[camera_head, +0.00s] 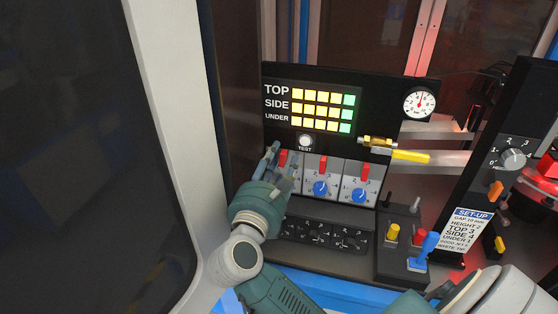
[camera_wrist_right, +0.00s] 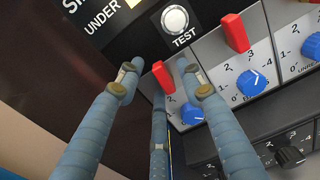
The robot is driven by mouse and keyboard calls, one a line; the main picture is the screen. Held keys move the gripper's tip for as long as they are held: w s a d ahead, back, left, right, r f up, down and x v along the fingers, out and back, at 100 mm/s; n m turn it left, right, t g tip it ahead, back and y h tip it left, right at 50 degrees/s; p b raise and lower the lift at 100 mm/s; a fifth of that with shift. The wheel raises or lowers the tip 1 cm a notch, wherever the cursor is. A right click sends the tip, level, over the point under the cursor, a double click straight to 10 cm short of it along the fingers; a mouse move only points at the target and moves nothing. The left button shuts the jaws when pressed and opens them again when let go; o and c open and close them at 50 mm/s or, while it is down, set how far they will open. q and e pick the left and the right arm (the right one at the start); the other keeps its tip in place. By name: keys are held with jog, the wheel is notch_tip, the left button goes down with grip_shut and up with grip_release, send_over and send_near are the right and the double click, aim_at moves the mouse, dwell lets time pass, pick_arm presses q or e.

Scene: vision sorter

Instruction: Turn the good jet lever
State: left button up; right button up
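No label naming a good jet lever is readable. A brass valve (camera_head: 376,142) on the black panel carries a yellow lever (camera_head: 410,156) that points right, roughly level. A blue lever (camera_head: 428,245) stands on the lower right block. My right gripper (camera_head: 279,162) is at the panel's left side, well left of the yellow lever. Its blue fingers are spread in the right wrist view (camera_wrist_right: 162,82), around the leftmost red switch (camera_wrist_right: 163,76); contact cannot be told. The switch also shows in the head view (camera_head: 282,158). My left gripper is not in view.
Above the fingers is the white TEST button (camera_head: 305,141). Blue knobs (camera_head: 320,188) and other red switches (camera_head: 365,172) line the panel. A dial gauge (camera_head: 420,103) is above right. A set-up card (camera_head: 467,235) is on the right panel. A pale frame post (camera_head: 165,110) stands left.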

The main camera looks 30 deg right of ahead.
jog(key=shift+c, duration=0.5)
grip_shut()
jog(key=shift+w+n, duration=0.1)
jog(key=shift+n, duration=0.7)
jog(key=shift+o, duration=0.5)
grip_release()
jog(key=v, duration=0.7)
jog(key=shift+a, duration=0.3)
